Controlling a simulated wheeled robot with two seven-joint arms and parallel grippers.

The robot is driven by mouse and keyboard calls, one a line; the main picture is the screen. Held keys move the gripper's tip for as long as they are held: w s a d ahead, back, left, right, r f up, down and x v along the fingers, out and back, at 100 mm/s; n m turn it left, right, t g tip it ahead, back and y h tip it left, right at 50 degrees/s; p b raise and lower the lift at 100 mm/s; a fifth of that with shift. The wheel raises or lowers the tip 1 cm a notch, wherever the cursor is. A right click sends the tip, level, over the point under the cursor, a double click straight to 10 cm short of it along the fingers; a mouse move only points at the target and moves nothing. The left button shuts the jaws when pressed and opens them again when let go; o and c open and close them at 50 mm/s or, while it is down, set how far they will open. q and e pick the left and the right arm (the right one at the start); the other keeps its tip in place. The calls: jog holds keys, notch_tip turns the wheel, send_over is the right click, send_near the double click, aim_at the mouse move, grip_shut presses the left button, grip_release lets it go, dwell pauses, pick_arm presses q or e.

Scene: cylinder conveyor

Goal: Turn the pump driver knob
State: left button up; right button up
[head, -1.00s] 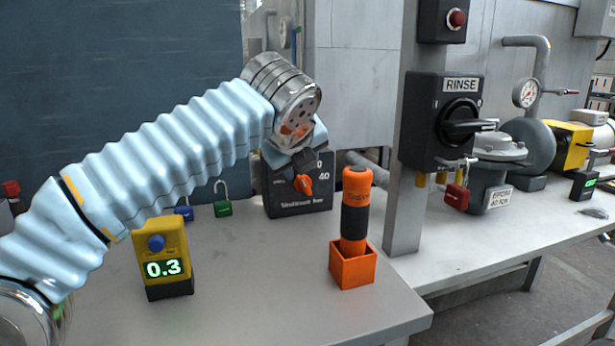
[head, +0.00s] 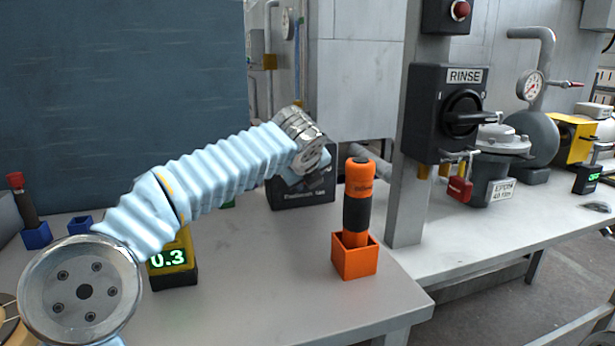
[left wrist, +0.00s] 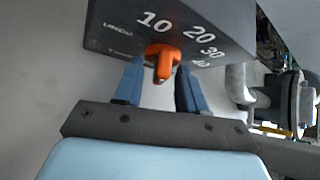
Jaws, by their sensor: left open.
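The pump driver is a dark box (head: 307,193) on the bench. Its face carries the numbers 10 to 40 in the left wrist view (left wrist: 215,28). The orange knob (left wrist: 163,62) sits on that face. In the head view my left wrist hides the knob. My left gripper (left wrist: 158,70) is open, with one blue finger on each side of the knob and gaps visible between. I cannot tell how far its fingertips are from the box face. My right gripper is not in view.
An orange-handled tool (head: 357,205) stands in an orange holder (head: 354,262) right of the box. A yellow meter (head: 172,262) reading 0.3 is partly behind my arm. A grey post with a RINSE switch (head: 443,115) stands farther right.

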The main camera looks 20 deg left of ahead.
pick_arm(q)
grip_shut()
jog(key=shift+w+d+r+m+g+y, duration=0.15)
jog(key=shift+d+m+g+y, duration=0.2)
jog(key=shift+m+g+y, duration=0.85)
jog(key=shift+g+y, duration=0.1)
jog(key=shift+y, duration=0.4)
grip_release()
